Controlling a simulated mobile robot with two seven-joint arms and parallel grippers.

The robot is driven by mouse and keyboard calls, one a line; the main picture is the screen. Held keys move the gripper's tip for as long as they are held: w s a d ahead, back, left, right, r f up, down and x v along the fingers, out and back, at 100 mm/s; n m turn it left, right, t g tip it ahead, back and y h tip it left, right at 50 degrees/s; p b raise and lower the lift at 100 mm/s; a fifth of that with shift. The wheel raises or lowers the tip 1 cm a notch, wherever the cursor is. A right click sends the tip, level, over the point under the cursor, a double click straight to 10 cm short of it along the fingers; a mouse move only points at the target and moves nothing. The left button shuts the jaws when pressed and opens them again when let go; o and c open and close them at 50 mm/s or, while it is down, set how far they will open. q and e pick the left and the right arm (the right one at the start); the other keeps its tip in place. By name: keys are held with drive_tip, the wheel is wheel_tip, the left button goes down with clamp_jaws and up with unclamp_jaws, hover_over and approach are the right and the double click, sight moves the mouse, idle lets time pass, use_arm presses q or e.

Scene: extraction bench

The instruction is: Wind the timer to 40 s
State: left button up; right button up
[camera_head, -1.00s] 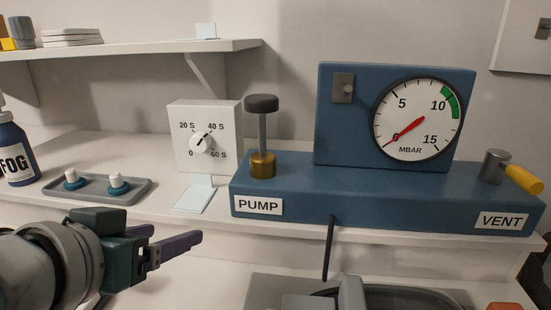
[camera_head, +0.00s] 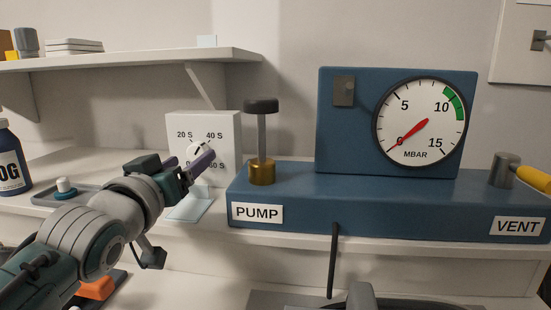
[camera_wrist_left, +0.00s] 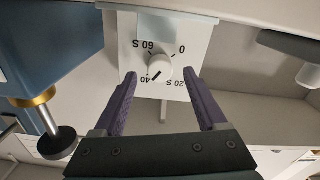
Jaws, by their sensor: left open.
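The timer (camera_head: 228,135) is a white box on the bench with labels 0, 20 S, 40 S and 60 S. In the left wrist view it appears upside down, with its round white knob (camera_wrist_left: 160,68) in the middle. The knob's dark mark lies diagonally, on the side of the 40 label. My left gripper (camera_head: 190,160) is open in front of the dial and covers part of it in the head view. In the left wrist view its purple fingers lie to either side of the knob, with gaps. Contact with the knob is not visible. My right gripper is not in view.
The blue pump unit (camera_head: 290,200) stands just right of the timer, with a black-topped plunger (camera_head: 262,106) near my left gripper. A pale blue plate (camera_head: 190,207) lies before the timer. A tray (camera_head: 50,198) and a FOG bottle (camera_head: 10,165) are at left. A shelf (camera_head: 130,62) hangs above.

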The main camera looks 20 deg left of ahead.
use_arm(q)
drive_tip(key=shift+x, duration=0.75)
drive_tip(key=shift+c, duration=0.3)
clamp_jaws()
